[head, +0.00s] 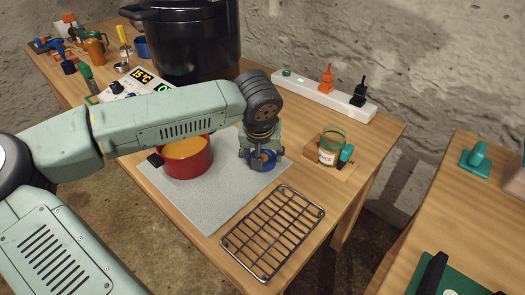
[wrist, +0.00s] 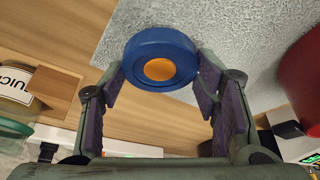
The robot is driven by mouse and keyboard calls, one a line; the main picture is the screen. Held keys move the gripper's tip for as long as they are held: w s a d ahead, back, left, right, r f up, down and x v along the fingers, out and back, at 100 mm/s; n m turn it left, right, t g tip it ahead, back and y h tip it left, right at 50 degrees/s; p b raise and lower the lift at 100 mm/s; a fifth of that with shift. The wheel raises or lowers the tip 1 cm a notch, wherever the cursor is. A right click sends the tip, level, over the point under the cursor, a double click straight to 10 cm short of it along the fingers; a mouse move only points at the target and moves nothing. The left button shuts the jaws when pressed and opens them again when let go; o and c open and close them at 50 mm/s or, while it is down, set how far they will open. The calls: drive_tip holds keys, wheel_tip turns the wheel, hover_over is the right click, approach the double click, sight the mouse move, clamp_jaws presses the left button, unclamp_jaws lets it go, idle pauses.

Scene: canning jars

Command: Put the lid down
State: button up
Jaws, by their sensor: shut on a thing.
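My gripper (head: 262,156) points down over the right part of the grey mat (head: 217,205). In the wrist view, its two fingers (wrist: 158,88) close on the sides of a round blue lid (wrist: 158,69) with an orange centre. The lid lies flat-on between the fingertips; the head view shows only part of its blue rim under my gripper. Whether the lid touches the mat or hangs just above it, I cannot tell. A red pot (head: 186,163) with orange contents stands on the mat to the left of my gripper.
A labelled glass jar (head: 331,148) stands to the right, with a teal-handled item (head: 346,154) beside it. A wire rack (head: 273,233) lies in front. A large black pot (head: 190,45) and a white power strip (head: 322,94) stand behind. Bare mat shows in front of the red pot.

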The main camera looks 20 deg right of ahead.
drive_tip(key=shift+f, duration=0.15)
drive_tip(key=shift+f, duration=0.1)
drive_tip(key=shift+f+b, duration=0.1)
drive_tip(key=shift+b, duration=0.2)
drive_tip(key=o, duration=1.3)
drive_tip(key=shift+c, duration=0.2)
drive_tip(key=shift+r+p, duration=0.35)
drive_tip(key=shift+p, duration=0.1)
drive_tip(key=b+v, duration=0.2)
drive_tip(key=v, duration=0.9)
drive_tip(key=shift+s+r, duration=0.25)
drive_tip(key=shift+r, duration=0.05)
